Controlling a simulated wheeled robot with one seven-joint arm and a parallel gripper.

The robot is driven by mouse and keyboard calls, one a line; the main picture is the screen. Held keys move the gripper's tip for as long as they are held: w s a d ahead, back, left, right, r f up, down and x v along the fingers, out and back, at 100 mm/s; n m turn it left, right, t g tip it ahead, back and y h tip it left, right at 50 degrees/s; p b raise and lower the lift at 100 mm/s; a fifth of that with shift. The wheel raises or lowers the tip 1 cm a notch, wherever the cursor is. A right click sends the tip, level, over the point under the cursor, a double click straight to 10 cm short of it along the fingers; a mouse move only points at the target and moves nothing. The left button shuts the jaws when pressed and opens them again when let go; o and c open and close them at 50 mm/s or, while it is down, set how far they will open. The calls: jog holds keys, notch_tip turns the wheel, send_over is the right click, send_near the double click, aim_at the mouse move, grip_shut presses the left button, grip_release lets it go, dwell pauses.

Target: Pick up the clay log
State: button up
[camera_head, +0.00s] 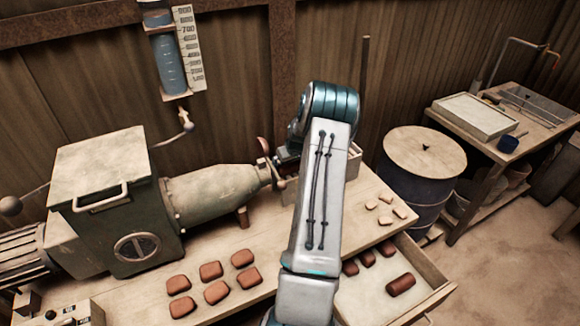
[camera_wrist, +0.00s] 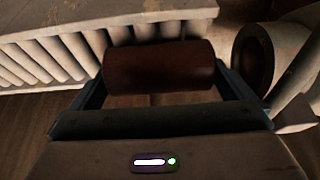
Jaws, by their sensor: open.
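A dark red-brown clay log (camera_wrist: 158,67) lies across the middle of the wrist view, between the two fingers of my gripper (camera_wrist: 165,78). The fingers are open, one near each end of the log. The picture is too dark to tell whether either finger touches it. In the head view my gripper (camera_head: 284,165) is by the nozzle end of the extruder, partly hidden by my arm, and I cannot make out this log there. Another red-brown log (camera_head: 401,284) lies in the open drawer (camera_head: 378,312).
The green extruder (camera_head: 215,193) stands left of my gripper; a round opening (camera_wrist: 253,55) is close to the right finger. Pale rollers (camera_wrist: 45,58) lie to the left. Clay pieces (camera_head: 210,271) sit on the bench. A blue drum (camera_head: 420,185) stands at right.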

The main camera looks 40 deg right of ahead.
jog(key=c, duration=1)
jog(key=shift+o, duration=0.2)
jog(key=shift+r, duration=0.15)
